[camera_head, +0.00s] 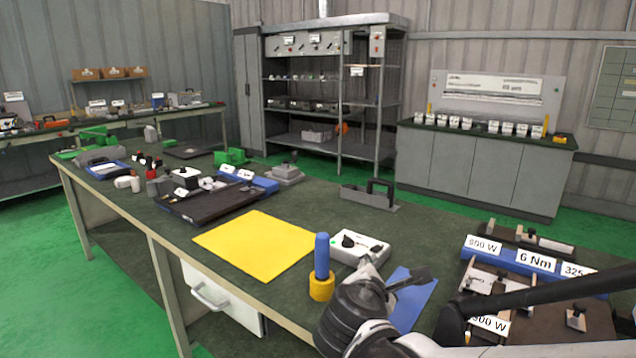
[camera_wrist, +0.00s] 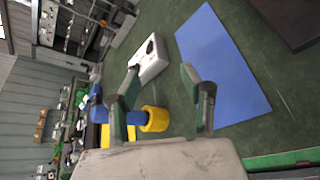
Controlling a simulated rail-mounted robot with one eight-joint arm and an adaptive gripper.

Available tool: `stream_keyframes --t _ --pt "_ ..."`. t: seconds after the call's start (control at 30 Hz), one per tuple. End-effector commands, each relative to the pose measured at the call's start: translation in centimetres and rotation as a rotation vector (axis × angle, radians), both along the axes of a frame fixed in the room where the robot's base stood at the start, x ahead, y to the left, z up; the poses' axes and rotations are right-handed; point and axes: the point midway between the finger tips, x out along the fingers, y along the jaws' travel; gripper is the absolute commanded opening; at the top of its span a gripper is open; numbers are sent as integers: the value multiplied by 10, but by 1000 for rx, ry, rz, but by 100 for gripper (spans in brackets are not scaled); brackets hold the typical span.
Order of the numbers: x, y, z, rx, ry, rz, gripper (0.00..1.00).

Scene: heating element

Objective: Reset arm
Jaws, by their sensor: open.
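My gripper (camera_head: 398,275) is open and empty above the front edge of the workbench. In the wrist view its two fingers (camera_wrist: 160,72) stand wide apart, with bare bench and part of a blue mat beyond them. A blue-handled tool with a yellow collar (camera_head: 321,262) stands upright on the bench, left of my gripper in the head view. In the wrist view this tool (camera_wrist: 154,119) shows partly behind one finger, and I see no grip on it.
A white box with a black knob (camera_head: 360,247) sits behind the tool. A blue mat (camera_head: 412,300) lies beside my gripper and a yellow mat (camera_head: 257,245) lies left. Labelled fixtures on a blue block (camera_head: 510,257) crowd the right. A dark tray (camera_head: 215,201) lies farther left.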

Motion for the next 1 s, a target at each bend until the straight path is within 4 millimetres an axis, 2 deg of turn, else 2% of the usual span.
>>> stream_keyframes --t 0.03,0.1,0.23,0.4,0.57,0.7,0.83,1.0 --pt "-10 -17 3 104 7 -58 42" --pt "-23 -34 2 261 13 -140 42" --pt "-50 -59 1 545 16 -303 42" --pt "-89 -79 1 911 4 -535 42" --pt "-128 -88 3 1247 -21 -771 42" --pt "-157 -87 7 1507 -46 -966 42" --pt "-175 -83 10 1681 -64 -1103 42" --pt "-184 -80 12 1784 -74 -1185 42"
